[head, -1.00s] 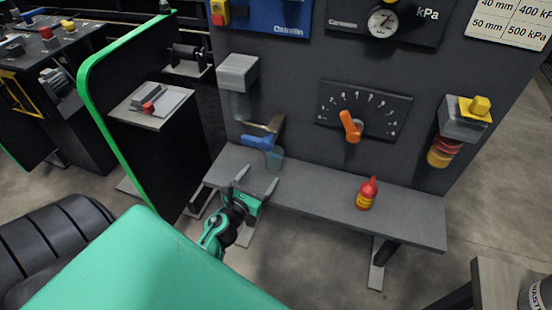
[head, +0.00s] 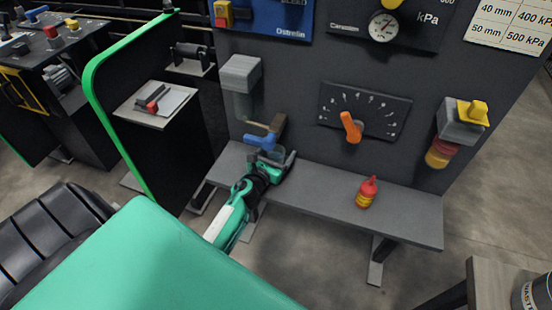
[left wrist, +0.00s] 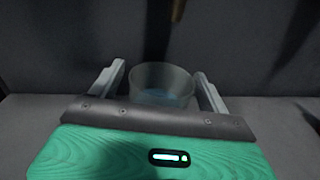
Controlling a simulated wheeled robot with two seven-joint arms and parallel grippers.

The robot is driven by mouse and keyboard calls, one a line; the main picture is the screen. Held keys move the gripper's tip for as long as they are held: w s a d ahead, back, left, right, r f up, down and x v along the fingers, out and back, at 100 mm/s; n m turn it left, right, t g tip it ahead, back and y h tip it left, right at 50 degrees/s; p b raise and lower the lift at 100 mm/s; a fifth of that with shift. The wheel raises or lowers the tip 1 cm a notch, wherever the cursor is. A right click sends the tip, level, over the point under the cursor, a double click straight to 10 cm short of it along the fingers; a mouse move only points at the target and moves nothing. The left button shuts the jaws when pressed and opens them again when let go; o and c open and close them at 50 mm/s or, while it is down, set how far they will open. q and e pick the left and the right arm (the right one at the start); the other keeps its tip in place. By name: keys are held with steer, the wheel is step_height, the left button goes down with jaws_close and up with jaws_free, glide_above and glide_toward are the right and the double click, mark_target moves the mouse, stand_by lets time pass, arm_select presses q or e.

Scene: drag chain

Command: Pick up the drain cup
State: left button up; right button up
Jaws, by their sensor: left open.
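The drain cup (left wrist: 162,84) is a clear, translucent cup with a bluish bottom, standing upright on the grey shelf in the left wrist view. My left gripper (left wrist: 162,90) is open, with one finger on each side of the cup; whether the fingers touch it is hard to tell. In the head view my left gripper (head: 272,164) is at the left part of the shelf, below the blue valve handle (head: 260,142), and it hides most of the cup. My right gripper is not in view.
The grey shelf (head: 330,190) runs along the dark panel and holds a red and yellow bottle (head: 367,192) to the right. An orange pointer dial (head: 350,127) is above. A grey filter bowl unit (head: 240,75) hangs above left. Shelf space between gripper and bottle is clear.

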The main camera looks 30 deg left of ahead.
arm_select(q)
steer(key=shift+w, duration=0.1)
steer(key=c, duration=1.1)
steer(key=shift+c, duration=0.2)
